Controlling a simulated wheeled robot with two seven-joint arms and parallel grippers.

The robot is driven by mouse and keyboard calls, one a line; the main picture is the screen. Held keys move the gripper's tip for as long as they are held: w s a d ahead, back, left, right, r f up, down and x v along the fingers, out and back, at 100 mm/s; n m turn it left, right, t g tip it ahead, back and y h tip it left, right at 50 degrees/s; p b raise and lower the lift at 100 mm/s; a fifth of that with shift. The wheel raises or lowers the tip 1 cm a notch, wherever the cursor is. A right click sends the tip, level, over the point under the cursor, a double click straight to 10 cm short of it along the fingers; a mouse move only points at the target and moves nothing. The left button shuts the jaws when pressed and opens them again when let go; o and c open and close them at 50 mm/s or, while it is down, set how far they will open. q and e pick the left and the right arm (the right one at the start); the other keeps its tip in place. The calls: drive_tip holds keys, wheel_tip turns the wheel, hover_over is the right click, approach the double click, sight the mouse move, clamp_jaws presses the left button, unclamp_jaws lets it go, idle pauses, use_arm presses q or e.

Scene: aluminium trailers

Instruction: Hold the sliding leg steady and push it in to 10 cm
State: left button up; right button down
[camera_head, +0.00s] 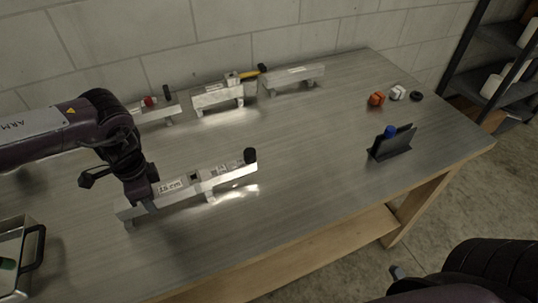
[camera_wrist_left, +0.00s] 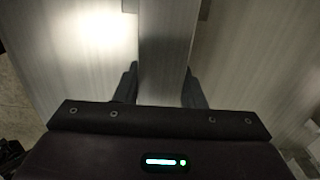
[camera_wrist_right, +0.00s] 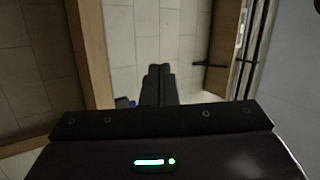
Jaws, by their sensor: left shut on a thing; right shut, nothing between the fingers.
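The aluminium rail (camera_head: 178,202) with the sliding leg (camera_head: 228,174) lies near the front left of the table. The leg ends at the right in a black cap (camera_head: 250,155), and a label with dark print sits on the rail. My left gripper (camera_head: 142,200) is shut on the rail near its left end. In the left wrist view the metal bar (camera_wrist_left: 165,45) runs between the fingers (camera_wrist_left: 160,88). My right gripper (camera_wrist_right: 157,85) is shut and empty, away from the rail; in the head view its tip shows at the lower right, off the table's front edge.
Several similar metal rails (camera_head: 222,95) stand along the back of the table by the wall. A dark holder (camera_head: 392,146) with a blue item stands at the right, with small orange and white pieces behind. A metal tray (camera_head: 28,245) sits front left. The table's middle is clear.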

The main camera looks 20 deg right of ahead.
drive_tip(key=w+a+r+g+y, duration=0.1)
drive_tip(key=w+r, duration=0.2)
drive_tip(key=w, duration=0.4)
drive_tip(key=w+a+r+n+g+y, duration=0.1)
drive_tip(key=w+r, duration=0.2)
drive_tip(key=w, duration=0.4)
drive_tip(key=w+a+r+n+g+y, duration=0.1)
drive_tip(key=w+r, duration=0.2)
drive_tip(key=w, duration=0.3)
drive_tip(key=shift+w+a, duration=0.15)
drive_tip(key=shift+w, duration=0.25)
drive_tip(key=w+g, duration=0.2)
drive_tip(key=w+a+m+g, duration=0.1)
drive_tip(key=w, duration=0.2)
drive_tip(key=shift+w+a+f+g, duration=0.2)
drive_tip(key=shift+g, duration=0.2)
drive_tip(key=shift+w+a+f+g, duration=0.15)
drive_tip(key=shift+w+g, duration=0.2)
drive_tip(key=shift+g, duration=0.05)
drive_tip(key=shift+w+a+f+g, duration=0.1)
drive_tip(key=shift+w+a+g, duration=0.05)
drive_tip(key=shift+w+g, duration=0.25)
drive_tip(key=x, duration=0.9)
drive_tip(key=shift+r, duration=0.1)
drive_tip(key=a, duration=0.1)
drive_tip(key=w+a, duration=0.1)
drive_tip(key=a, duration=0.1)
drive_tip(key=shift+a, duration=0.1)
drive_tip(key=shift+w+a, duration=0.2)
drive_tip(key=shift+a, duration=0.3)
